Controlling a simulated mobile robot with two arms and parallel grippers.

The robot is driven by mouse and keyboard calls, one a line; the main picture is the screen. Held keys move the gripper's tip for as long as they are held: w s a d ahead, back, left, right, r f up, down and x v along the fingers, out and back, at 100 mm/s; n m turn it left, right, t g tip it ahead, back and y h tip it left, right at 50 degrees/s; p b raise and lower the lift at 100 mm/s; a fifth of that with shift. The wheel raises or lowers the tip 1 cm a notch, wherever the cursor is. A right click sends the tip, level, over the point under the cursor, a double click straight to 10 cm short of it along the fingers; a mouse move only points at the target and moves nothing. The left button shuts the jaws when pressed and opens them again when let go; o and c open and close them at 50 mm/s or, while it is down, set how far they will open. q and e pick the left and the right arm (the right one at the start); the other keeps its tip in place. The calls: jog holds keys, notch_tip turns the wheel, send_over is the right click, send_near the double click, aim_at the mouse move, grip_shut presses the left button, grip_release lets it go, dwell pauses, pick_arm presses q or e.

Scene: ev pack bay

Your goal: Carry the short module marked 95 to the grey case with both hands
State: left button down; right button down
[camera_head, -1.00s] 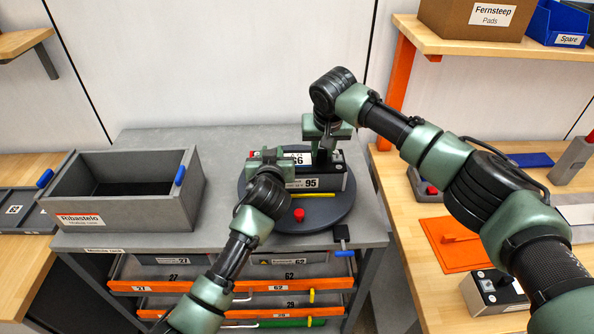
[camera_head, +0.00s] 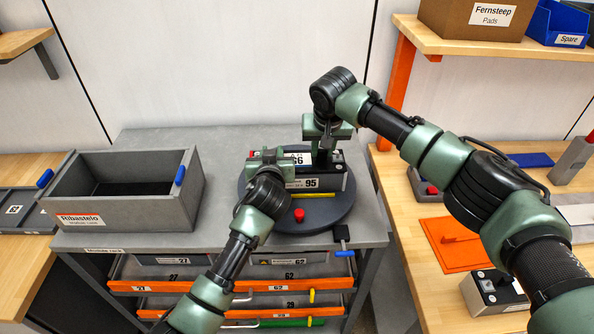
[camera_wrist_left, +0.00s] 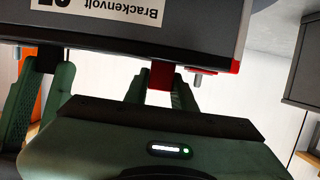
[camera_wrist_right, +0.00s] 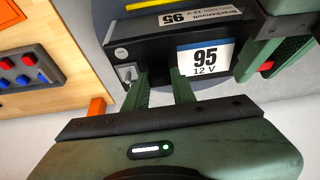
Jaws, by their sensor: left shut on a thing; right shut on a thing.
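The short module (camera_head: 311,184) is a dark block with a white 95 label on its front and another label, upside down to me, on top. It sits on the dark round plate (camera_head: 270,217); I cannot tell whether it is lifted. My left gripper (camera_head: 268,160) is shut on its left end, my right gripper (camera_head: 326,143) on its right end. The module also shows in the left wrist view (camera_wrist_left: 205,20), with a red corner, and in the right wrist view (camera_wrist_right: 160,55), with 95 12 V. The grey case (camera_head: 125,208), labelled Ribastelo, stands open at the left.
The grey table top (camera_head: 222,165) is clear between case and plate. A red knob (camera_head: 299,214) is on the plate's front. Drawers (camera_head: 200,285) with modules are below.

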dwell(0.3)
